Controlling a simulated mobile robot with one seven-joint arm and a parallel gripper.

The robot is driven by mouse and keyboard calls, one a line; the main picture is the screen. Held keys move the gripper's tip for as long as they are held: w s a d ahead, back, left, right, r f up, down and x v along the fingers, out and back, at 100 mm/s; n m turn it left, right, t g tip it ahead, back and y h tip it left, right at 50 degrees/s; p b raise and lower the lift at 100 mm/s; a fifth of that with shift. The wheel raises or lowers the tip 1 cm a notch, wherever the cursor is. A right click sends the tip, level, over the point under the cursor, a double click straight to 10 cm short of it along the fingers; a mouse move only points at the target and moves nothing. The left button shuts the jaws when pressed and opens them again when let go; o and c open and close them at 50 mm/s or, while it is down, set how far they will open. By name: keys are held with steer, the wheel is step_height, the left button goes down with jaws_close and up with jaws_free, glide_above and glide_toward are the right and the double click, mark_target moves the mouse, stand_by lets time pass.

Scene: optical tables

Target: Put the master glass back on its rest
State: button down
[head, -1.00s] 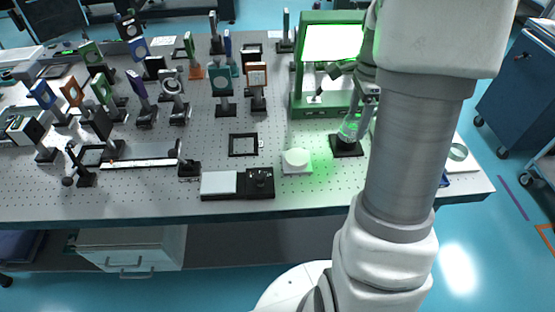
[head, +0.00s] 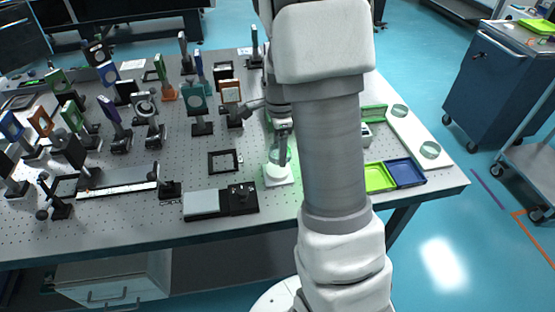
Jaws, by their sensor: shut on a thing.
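My gripper (head: 283,134) points down and is shut on a clear, green-tinted round glass (head: 280,152), the master glass. The glass is held upright or tilted, just above or against a white round pad on a square base (head: 277,178); I cannot tell whether they touch. This pad looks like the rest. It stands near the table's front edge, and the glass hides part of its top. My arm covers what lies just right of it.
Left of the pad are a black square frame (head: 224,161) and a black box with a pale plate (head: 203,204). Upright optics mounts crowd the left. Right of my arm are a yellow-green tray (head: 379,178), a blue tray (head: 405,173) and a white strip (head: 413,134) with round glasses.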

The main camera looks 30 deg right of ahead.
mark_target(278, 169)
steer(key=shift+w+a+f, duration=0.1)
steer(key=shift+a+f, duration=0.15)
steer(key=shift+f, duration=1.9)
steer(key=shift+f+b, duration=0.15)
steer(key=shift+b, duration=0.2)
jaws_free()
